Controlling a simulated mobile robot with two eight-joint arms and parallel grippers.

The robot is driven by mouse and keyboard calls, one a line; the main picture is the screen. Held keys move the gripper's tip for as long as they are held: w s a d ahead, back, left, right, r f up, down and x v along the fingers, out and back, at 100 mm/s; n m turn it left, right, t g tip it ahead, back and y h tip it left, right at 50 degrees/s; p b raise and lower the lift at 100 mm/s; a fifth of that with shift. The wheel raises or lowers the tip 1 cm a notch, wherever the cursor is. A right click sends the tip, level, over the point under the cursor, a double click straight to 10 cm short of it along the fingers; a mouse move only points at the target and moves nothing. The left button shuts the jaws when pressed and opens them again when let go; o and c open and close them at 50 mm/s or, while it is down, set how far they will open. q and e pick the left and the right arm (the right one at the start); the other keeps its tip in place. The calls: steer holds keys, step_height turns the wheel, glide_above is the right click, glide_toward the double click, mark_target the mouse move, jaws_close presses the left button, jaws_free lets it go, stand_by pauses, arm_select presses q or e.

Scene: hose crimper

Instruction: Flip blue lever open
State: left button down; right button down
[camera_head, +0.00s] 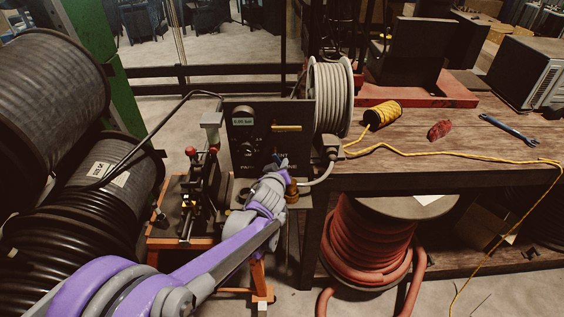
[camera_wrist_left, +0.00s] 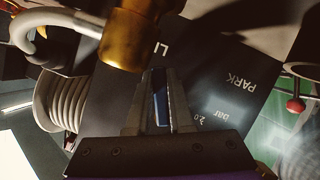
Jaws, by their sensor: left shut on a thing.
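The blue lever (camera_wrist_left: 160,108) shows in the left wrist view as a narrow blue strip between my fingers. My left gripper (camera_wrist_left: 160,76) is shut on it, with the fingertips pointing toward the dark control panel (camera_wrist_left: 225,85). In the head view my left gripper (camera_head: 282,165) is at the lower front of the black panel (camera_head: 243,140). The lever is mostly hidden there by the gripper, so its angle is hard to tell. My right gripper is in neither view.
A brass fitting (camera_wrist_left: 129,35) is close beside my left fingers. A grey hose reel (camera_head: 331,95) stands right of the panel. The crimper with red knobs (camera_head: 200,180) stands to its left. The wooden bench (camera_head: 400,165) holds yellow cord (camera_head: 384,115) and a wrench (camera_head: 508,128).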

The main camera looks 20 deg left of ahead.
arm_select(q)
steer(key=shift+a+m+g+y+p, duration=0.35)
steer(key=shift+m+y+p, duration=0.25)
steer(key=shift+m+p, duration=0.3)
steer(key=shift+s+a+f+m+y, duration=0.2)
steer(key=shift+a+m+y, duration=0.35)
steer(key=shift+m, duration=0.35)
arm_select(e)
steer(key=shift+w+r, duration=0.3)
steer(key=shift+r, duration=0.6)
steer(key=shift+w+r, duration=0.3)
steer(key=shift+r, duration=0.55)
arm_select(q)
steer(key=c, duration=0.8)
jaws_free()
steer(key=shift+s, duration=0.1)
steer(key=p+v, duration=0.1)
steer(key=v, duration=0.9)
steer(key=shift+s+d+r, duration=0.2)
steer(key=shift+s+r, duration=0.05)
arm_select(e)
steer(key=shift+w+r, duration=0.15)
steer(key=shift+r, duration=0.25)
